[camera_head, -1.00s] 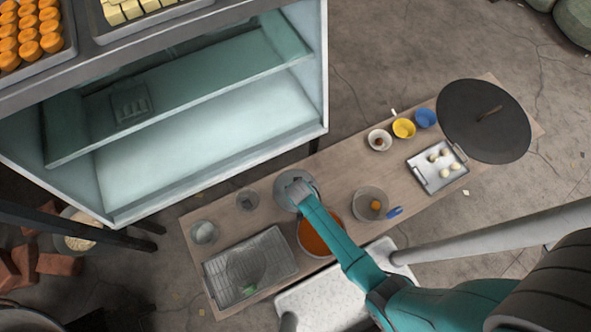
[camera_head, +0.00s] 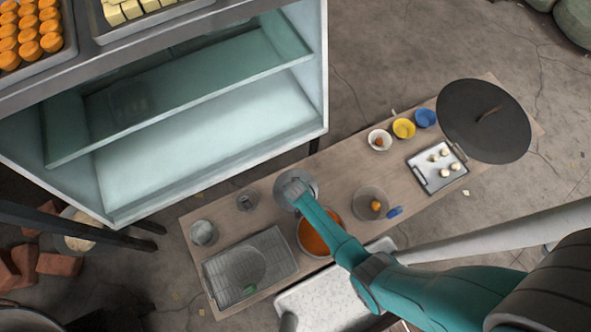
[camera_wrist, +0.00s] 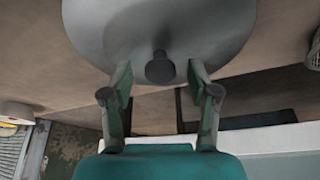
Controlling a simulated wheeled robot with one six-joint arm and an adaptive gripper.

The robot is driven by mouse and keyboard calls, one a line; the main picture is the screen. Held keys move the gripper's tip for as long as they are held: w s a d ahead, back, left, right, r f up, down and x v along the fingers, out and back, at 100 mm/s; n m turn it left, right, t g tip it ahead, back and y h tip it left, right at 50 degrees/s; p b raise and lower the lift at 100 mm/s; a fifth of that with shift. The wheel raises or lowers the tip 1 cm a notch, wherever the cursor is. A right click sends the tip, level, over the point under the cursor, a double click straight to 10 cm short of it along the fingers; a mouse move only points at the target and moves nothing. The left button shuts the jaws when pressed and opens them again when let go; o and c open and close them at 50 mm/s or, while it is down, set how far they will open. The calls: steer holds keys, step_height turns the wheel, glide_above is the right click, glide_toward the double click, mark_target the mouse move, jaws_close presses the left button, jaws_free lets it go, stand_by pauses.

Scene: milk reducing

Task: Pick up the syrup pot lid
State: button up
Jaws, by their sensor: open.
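The syrup pot lid is a round grey metal disc with a dark knob; it fills the top of the wrist view (camera_wrist: 160,30), and the knob (camera_wrist: 160,68) stands at its centre. In the head view the lid (camera_head: 281,186) lies on the wooden table, partly hidden under my arm's end. My gripper (camera_wrist: 160,94) is open, its two fingers to either side of and a little below the knob in the wrist view. No contact with the knob shows. An uncovered pot of orange syrup (camera_head: 314,238) stands just beside the lid.
A wire rack tray (camera_head: 220,278) with a glass bowl is at the table's left. A bowl (camera_head: 370,203) with an orange item is right of the pot. A large dark disc (camera_head: 470,125) covers the right end.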

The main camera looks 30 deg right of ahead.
jaws_close()
